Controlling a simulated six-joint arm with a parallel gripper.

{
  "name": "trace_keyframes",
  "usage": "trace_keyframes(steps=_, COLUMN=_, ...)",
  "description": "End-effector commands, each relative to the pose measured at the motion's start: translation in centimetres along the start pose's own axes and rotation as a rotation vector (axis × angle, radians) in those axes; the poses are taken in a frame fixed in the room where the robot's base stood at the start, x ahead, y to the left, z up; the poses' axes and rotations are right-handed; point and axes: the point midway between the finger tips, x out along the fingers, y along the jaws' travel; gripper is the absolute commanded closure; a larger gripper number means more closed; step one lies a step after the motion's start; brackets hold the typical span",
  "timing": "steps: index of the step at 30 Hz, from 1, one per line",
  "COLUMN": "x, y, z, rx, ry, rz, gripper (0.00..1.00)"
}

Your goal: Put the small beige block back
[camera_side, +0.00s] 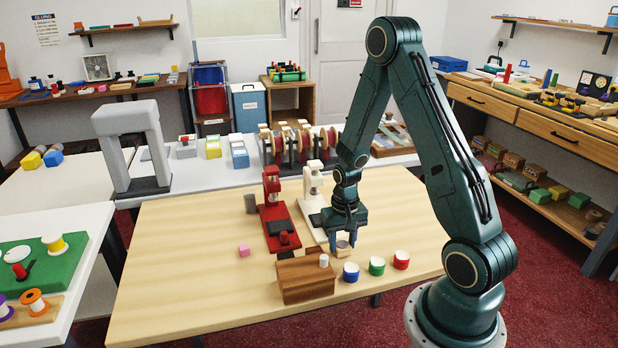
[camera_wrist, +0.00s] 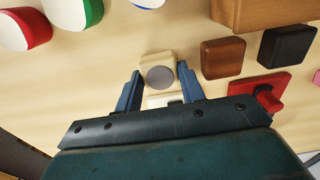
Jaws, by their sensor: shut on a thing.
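My gripper (camera_side: 344,241) points down over the front right part of the wooden table. Its two blue fingers, also in the wrist view (camera_wrist: 160,82), are shut on a small beige block (camera_wrist: 153,58). A round grey disc (camera_wrist: 160,78) shows on the block's face toward the wrist camera. In the side view the beige block (camera_side: 343,246) shows between and below the fingertips, partly hidden by them. I cannot tell whether it touches the table. A brown block (camera_wrist: 223,57) and a black block (camera_wrist: 287,46) lie to its right in the wrist view.
A wooden box (camera_side: 305,280) stands left of my gripper with a white cylinder (camera_side: 324,260) on top. Blue (camera_side: 351,272), green (camera_side: 377,266) and red (camera_side: 401,260) white-topped tubs stand in front. A red press (camera_side: 278,228) and a white press (camera_side: 313,190) stand behind. A pink block (camera_side: 243,251) lies left.

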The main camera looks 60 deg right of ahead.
Motion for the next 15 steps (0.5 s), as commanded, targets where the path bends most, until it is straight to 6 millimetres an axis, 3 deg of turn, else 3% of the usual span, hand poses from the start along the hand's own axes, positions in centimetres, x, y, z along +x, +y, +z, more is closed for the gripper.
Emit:
trace_keyframes(steps=3, x=0.27, y=0.00, z=0.01, rx=0.000, ry=-0.001, rz=0.000, gripper=0.87)
trace_keyframes(steps=4, x=0.25, y=0.00, z=0.00, rx=0.000, ry=0.000, rz=0.000, gripper=0.57)
trace_keyframes(steps=7, x=0.23, y=0.00, z=-0.01, rx=0.000, ry=0.000, rz=0.000, gripper=0.39)
trace_keyframes(steps=15, x=0.22, y=0.00, z=-0.01, rx=0.000, ry=0.000, rz=0.000, gripper=0.39)
